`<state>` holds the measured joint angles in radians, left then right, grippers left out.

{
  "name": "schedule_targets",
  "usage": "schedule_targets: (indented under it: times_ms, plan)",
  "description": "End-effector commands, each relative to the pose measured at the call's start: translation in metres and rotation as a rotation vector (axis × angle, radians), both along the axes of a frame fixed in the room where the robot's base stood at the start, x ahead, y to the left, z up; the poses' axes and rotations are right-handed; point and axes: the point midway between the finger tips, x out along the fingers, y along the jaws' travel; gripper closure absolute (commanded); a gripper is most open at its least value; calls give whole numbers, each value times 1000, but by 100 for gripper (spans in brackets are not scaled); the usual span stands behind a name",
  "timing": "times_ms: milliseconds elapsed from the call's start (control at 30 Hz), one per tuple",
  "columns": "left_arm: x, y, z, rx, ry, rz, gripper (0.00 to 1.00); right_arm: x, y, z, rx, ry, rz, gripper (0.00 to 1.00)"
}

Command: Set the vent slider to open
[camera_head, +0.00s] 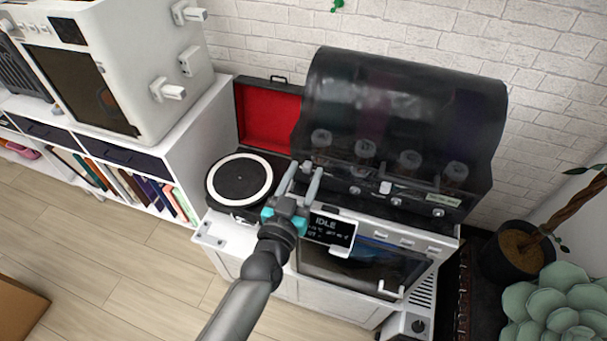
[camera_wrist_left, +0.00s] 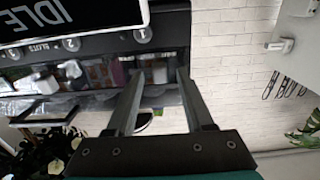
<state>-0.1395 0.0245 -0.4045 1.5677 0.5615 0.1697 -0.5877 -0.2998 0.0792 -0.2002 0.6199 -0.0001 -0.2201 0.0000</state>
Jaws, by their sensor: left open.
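The machine with a smoky dark hood (camera_head: 400,110) stands against the brick wall, with an IDLE display (camera_head: 330,229) on its front. Small white parts sit on its front, including a tab (camera_head: 385,187) below the hood and several tabs (camera_head: 407,243) along the lower panel. I cannot tell which, if any, is the vent slider. My left gripper (camera_head: 301,172) is open and empty, above the machine's left front by the display. In the left wrist view the open fingers (camera_wrist_left: 159,76) have nothing between them; the display (camera_wrist_left: 70,18) shows upside down. My right gripper is out of view.
A turntable (camera_head: 240,181) with an open red-lined lid (camera_head: 268,118) stands left of the machine. A white printer-like box (camera_head: 140,60) is on the shelf at left. A potted plant (camera_head: 508,250) and a succulent (camera_head: 560,305) are at right.

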Motion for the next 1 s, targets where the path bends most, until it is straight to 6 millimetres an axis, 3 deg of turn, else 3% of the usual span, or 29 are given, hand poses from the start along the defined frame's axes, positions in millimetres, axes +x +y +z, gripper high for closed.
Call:
schedule_targets:
  times_ms: [167, 633, 1000]
  plan:
    - [0, 0, 0, 0, 0, 0, 49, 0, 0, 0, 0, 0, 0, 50]
    - [0, 0, 0, 0, 0, 0, 100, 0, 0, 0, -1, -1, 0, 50]
    - [0, 0, 0, 1, 1, 0, 100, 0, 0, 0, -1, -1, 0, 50]
